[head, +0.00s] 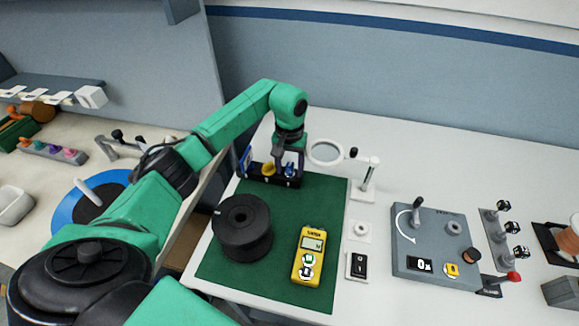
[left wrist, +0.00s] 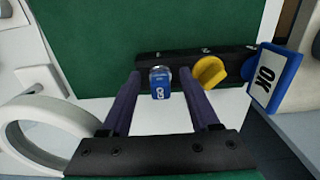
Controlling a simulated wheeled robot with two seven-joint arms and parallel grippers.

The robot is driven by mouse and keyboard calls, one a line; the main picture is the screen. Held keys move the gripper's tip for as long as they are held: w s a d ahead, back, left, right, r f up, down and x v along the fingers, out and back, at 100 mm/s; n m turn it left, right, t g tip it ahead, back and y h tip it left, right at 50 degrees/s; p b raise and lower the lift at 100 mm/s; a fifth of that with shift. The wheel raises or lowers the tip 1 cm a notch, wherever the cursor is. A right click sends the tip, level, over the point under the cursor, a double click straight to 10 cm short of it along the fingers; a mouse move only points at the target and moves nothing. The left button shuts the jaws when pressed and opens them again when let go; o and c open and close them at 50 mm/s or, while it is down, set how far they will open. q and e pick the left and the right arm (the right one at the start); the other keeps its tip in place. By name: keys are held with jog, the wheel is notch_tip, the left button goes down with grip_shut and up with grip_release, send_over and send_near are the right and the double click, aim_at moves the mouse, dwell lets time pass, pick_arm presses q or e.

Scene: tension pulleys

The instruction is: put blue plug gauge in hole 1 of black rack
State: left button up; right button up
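The black rack (head: 262,180) stands at the far edge of the green mat; it also shows in the left wrist view (left wrist: 223,57). A blue plug gauge (left wrist: 159,84) with white marking is at one end of the rack, and a yellow gauge (left wrist: 209,72) is farther along it. In the head view the blue gauge (head: 289,169) is at the rack's right end, partly under my gripper. My left gripper (left wrist: 160,74) is open above that end, with its fingers on either side of the blue gauge and visible gaps to it. Hole numbers are not readable. My right gripper is not in view.
A blue-and-white OK sign (left wrist: 274,79) stands by the rack's other end. A ring magnifier (head: 325,152) is close to the right of my gripper. A black spool (head: 242,228) and a yellow meter (head: 309,257) are on the green mat (head: 315,203).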

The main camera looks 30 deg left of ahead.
pick_arm(q)
notch_tip(320, 180, up, 15)
jog(key=b, duration=0.2)
jog(key=shift+f, duration=0.2)
dwell(0.5)
